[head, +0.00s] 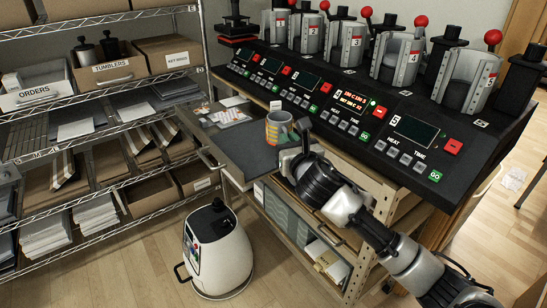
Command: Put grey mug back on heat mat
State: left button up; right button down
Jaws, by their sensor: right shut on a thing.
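A grey mug (277,128) with a coloured orange and green pattern is upright at the right of a dark pull-out shelf below the press bench. My right gripper (298,131) reaches in from the lower right and is shut on the mug's right side. The fingers are small and partly hidden by my wrist. I cannot tell whether the mug's base touches the surface. The dark flat surface (238,143) lies under and left of the mug; I cannot make out a separate heat mat on it. My left gripper is not in view.
Several numbered mug presses with red knobs stand on the black control bench (330,105) behind the mug. Printed sheets (228,114) lie on the shelf's left part. A wire rack (90,120) stands left. A white machine (217,250) stands on the floor.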

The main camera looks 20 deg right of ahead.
aim_at(274, 142)
jog(key=w+f, duration=0.1)
jog(key=w+a+f, duration=0.1)
jog(key=w, duration=0.1)
jog(key=w+a+f, duration=0.1)
jog(key=shift+w+a, duration=0.1)
jog(key=shift+w, duration=0.25)
jog(key=shift+f+b, duration=0.35)
jog(key=shift+f, duration=1.7)
jog(key=c, duration=1.2)
grip_release()
jog(key=shift+f, duration=0.15)
jog(key=shift+s, duration=0.15)
jog(key=s, duration=1.1)
jog(key=shift+s+d, duration=0.2)
jog(key=shift+s, duration=0.2)
